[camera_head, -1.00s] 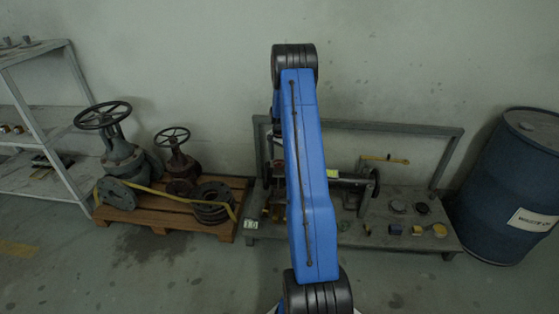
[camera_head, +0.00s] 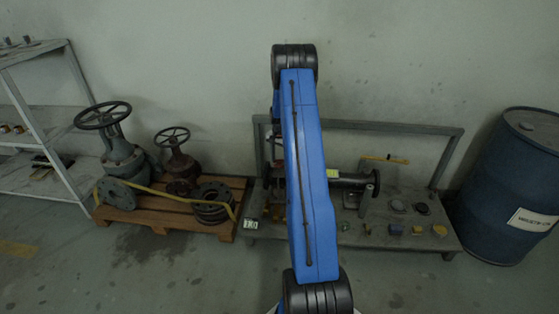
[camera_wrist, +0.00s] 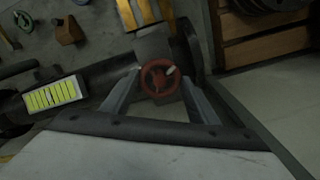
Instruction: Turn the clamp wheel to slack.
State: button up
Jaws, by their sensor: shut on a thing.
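The clamp wheel is a small red spoked handwheel (camera_wrist: 160,82) with a pale mark at its right. It sits at the upper middle of the wrist view, on a dark grey block. My gripper (camera_wrist: 160,93) has its two grey fingers on either side of the wheel, shut on it. A dark pipe (camera_wrist: 103,82) with a yellow-green label (camera_wrist: 52,95) runs to the left of the wheel. The same pipe (camera_head: 350,180) shows on the low bench (camera_head: 300,236) in the head view. There my blue arm hides the wheel and my gripper.
A wooden pallet (camera_head: 170,224) with two old valves stands left of the bench. A blue drum (camera_head: 507,180) stands at its right. Several small parts lie on the bench's right side. A metal shelf (camera_head: 45,130) is at far left. The floor in front is clear.

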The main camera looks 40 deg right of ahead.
jog(key=n, duration=0.4)
jog(key=shift+n, duration=1.9)
jog(key=o, duration=1)
jog(key=shift+o, duration=0.2)
jog(key=shift+r, duration=0.1)
notch_tip(320, 180, up, 17)
jog(key=shift+r, duration=0.15)
